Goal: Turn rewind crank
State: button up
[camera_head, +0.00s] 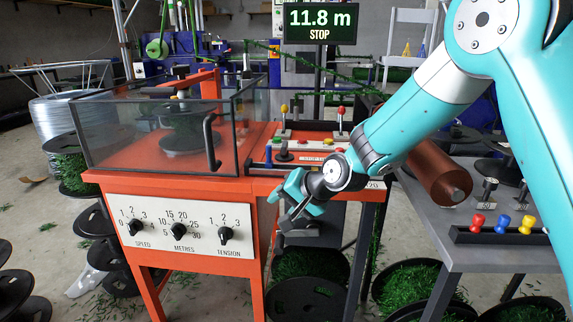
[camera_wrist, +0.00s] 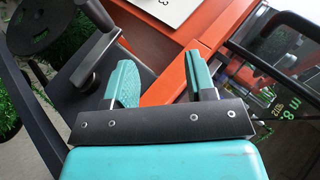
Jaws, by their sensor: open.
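My gripper (camera_head: 299,190) is in front of the right end of the orange machine (camera_head: 190,186), pointing down and left. In the wrist view its two teal fingers (camera_wrist: 160,80) are apart with nothing between them. A dark grey part with a grip, which looks like the rewind crank (camera_head: 298,228), shows just below the gripper in the head view. In the wrist view the dark crank-like part (camera_wrist: 88,82) lies to the left of the left finger, apart from the gap between the fingers. Its mounting is partly hidden by my gripper.
A clear guard box (camera_head: 140,135) encloses a reel on the machine. The front panel (camera_head: 180,228) has three knobs. The display (camera_head: 320,23) reads 11.8 m, STOP. A grey side table (camera_head: 455,250) stands right. Green wire spools (camera_head: 306,300) crowd the floor below.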

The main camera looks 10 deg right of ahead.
notch_tip(320, 180, up, 9)
jog(key=p, duration=0.1)
jog(key=shift+f, duration=0.1)
